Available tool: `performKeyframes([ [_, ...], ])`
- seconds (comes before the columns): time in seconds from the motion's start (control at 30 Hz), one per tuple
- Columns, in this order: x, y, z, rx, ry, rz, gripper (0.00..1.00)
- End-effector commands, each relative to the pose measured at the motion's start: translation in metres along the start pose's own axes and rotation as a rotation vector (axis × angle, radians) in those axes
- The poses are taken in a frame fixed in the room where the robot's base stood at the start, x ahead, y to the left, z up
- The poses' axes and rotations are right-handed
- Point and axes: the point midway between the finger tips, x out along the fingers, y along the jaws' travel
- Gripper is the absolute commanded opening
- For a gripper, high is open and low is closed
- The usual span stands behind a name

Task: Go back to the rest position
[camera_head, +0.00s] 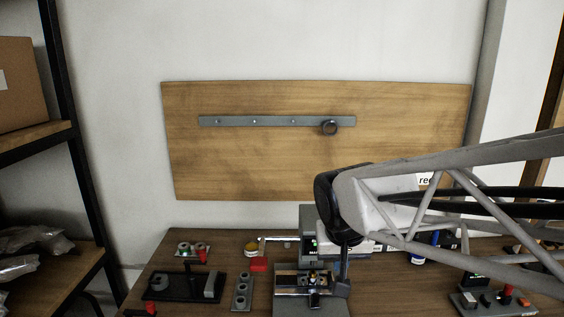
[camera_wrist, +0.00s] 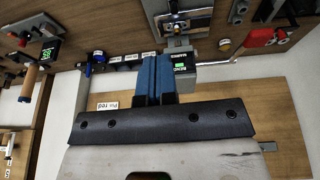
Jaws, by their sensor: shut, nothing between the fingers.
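My gripper (camera_wrist: 153,78) shows in the wrist view as two blue fingers lying side by side, shut with nothing between them. A device with a small green display (camera_wrist: 180,67) appears just beyond the fingertips, but I cannot tell how far apart they are. In the head view my pale arm reaches in from the right and ends in a dark joint above the workbench (camera_head: 215,250). My fingers cannot be made out there.
The bench holds a black tray fixture (camera_head: 180,289), a grey block with holes (camera_head: 242,290) and a button box (camera_head: 490,302). Shelves (camera_head: 55,150) stand at left.

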Motion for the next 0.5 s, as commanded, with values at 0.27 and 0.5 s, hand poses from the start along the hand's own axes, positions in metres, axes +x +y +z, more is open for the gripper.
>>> performKeyframes([
  [0.27, -0.017, 0.054, 0.084, 0.007, -0.052, -0.011, 0.00],
  [0.5, -0.020, 0.073, 0.134, 0.002, -0.083, -0.028, 0.00],
])
